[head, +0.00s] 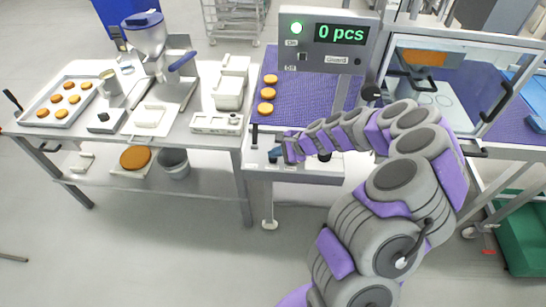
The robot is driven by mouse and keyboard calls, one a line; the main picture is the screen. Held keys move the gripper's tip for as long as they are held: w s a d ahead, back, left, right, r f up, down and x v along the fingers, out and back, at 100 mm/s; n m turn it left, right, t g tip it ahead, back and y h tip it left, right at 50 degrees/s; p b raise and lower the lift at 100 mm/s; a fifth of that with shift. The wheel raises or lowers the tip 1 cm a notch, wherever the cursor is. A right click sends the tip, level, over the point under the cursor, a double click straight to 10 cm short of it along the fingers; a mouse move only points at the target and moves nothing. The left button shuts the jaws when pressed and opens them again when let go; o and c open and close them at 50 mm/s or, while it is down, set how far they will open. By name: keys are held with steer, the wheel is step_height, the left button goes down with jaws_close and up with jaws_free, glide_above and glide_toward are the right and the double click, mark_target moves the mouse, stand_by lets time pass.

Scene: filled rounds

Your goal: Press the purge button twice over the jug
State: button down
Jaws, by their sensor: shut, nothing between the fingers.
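A metal jug (110,84) stands upright on the left table, between a tray of rounds and the filling machine (146,38) with its blue-lidded hopper. A small dark box (104,117) lies in front of the jug, and a pale control panel (217,123) with small controls lies at the table's right end. I cannot tell which control is the purge button. My gripper (287,148) is shut and empty, in front of the purple conveyor and to the right of the pale panel, well away from the jug.
A tray (22,118) of orange rounds is at the table's left. White tubs (231,88) stand right of the machine. The purple conveyor (300,100) carries several rounds under a display (341,34) reading 0 pcs. A bucket (174,163) sits on the lower shelf.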

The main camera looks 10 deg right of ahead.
mark_target(275, 159)
steer(key=shift+f, duration=0.15)
stand_by(0.5)
steer(key=shift+r+p, duration=0.8)
steer(key=shift+r, duration=0.2)
steer(key=shift+r, duration=0.1)
steer(key=shift+r+p, duration=1.95)
steer(key=shift+r, duration=0.45)
